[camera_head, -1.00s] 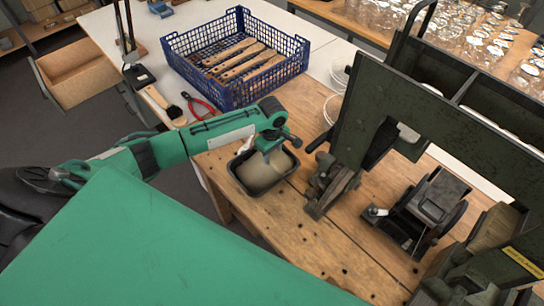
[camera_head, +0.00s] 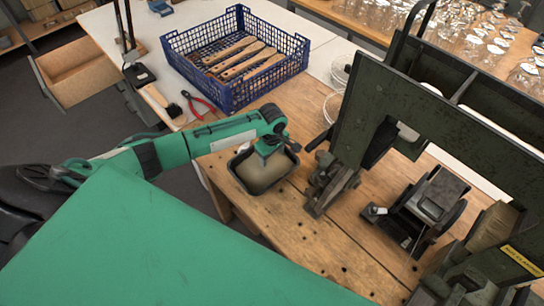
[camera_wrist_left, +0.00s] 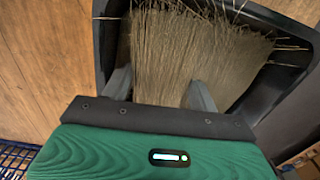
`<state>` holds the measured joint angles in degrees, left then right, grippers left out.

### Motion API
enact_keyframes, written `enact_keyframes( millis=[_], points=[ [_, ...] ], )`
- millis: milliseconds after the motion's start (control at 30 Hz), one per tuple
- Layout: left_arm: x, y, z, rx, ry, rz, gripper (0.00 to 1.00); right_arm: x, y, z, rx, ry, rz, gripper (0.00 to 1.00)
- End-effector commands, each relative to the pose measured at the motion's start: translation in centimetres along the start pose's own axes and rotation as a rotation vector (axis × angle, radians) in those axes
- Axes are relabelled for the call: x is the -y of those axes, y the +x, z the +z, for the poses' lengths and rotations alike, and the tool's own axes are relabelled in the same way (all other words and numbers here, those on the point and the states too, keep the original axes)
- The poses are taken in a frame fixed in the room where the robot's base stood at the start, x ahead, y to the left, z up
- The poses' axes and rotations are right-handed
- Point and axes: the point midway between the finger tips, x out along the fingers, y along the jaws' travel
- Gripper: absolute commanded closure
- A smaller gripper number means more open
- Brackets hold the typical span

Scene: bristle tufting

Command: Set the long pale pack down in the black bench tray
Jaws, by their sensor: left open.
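The long pale pack (camera_head: 270,174) of bristles lies in the black bench tray (camera_head: 239,182) on the wooden bench. In the left wrist view the pack (camera_wrist_left: 195,50) fans out inside the tray (camera_wrist_left: 106,45), with a few stray bristles reaching over the rim. My left gripper (camera_head: 265,156) is over the tray, pointing down. In the left wrist view its two fingers (camera_wrist_left: 160,88) stand apart at the near end of the pack. The fingertips are partly hidden by the bristles. My right gripper is not in view.
A blue crate (camera_head: 228,87) with wooden brush handles stands behind the tray. Red pliers (camera_head: 200,106) and a brush lie left of the crate. A dark green machine (camera_head: 425,110) stands close on the right. The bench front is clear.

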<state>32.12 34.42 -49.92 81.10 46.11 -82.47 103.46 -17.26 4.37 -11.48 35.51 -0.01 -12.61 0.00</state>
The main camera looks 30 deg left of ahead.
Motion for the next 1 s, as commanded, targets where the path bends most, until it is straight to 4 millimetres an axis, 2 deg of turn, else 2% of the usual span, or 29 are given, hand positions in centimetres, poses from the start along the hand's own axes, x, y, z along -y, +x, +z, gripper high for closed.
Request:
enact_keyframes(
  millis=[167, 400, 600, 800, 1000],
  points=[
    [-0.1, -2.0, 0.0, 0.000, 0.001, 0.004, 0.40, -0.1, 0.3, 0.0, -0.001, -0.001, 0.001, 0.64],
    [-0.1, -7.1, 0.0, 0.000, 0.001, 0.005, 0.40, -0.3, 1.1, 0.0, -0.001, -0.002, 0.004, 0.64],
    [-0.1, -10.6, 0.0, 0.000, 0.000, 0.003, 0.40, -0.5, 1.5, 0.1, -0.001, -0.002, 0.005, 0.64],
    [-0.1, -12.0, 0.0, 0.001, -0.001, 0.001, 0.40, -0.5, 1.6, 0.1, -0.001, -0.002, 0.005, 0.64],
    [0.0, -12.2, 0.0, 0.001, -0.001, 0.000, 0.40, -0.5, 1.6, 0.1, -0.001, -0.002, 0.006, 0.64]
  ],
)
